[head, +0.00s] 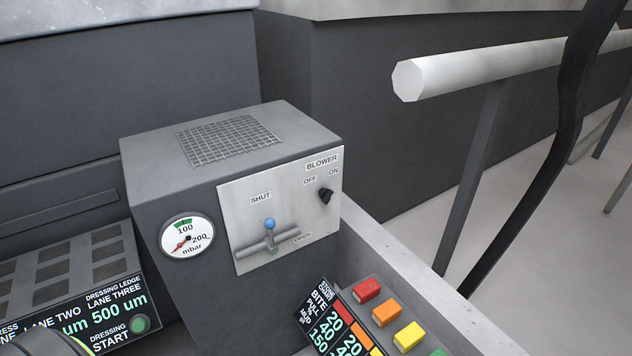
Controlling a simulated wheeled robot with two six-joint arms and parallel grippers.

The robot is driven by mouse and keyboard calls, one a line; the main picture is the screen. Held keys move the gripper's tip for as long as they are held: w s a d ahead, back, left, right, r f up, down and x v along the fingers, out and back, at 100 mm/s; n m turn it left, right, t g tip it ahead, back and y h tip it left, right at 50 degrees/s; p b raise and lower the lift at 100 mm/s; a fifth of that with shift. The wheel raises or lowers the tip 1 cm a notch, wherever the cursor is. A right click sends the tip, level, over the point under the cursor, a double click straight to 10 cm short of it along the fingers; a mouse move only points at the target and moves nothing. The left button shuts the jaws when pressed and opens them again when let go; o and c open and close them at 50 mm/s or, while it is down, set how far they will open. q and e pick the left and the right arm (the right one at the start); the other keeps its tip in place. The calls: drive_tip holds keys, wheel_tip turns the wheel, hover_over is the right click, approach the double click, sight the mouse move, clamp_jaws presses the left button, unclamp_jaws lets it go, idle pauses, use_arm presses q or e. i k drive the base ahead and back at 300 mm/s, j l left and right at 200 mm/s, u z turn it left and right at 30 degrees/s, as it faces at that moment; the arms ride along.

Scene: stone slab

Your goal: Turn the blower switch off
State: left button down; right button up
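The blower switch (326,195) is a small black knob on the light panel (235,210) of a grey box. It sits under the word BLOWER, with OFF at its upper left and ON at its upper right. The knob is too small to tell surely which word it points to. Neither of my grippers shows in the head view, and nothing touches the switch.
Left of the switch, a blue-tipped valve lever (269,224) stands up towards SHUT. A pressure gauge (187,238) is further left. Coloured blocks (386,312) lie in front of the box. A pale rail (470,70) runs at the right.

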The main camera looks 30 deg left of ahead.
sight(326, 195)
drive_tip(key=j+u, duration=0.15)
drive_tip(key=u, duration=0.85)
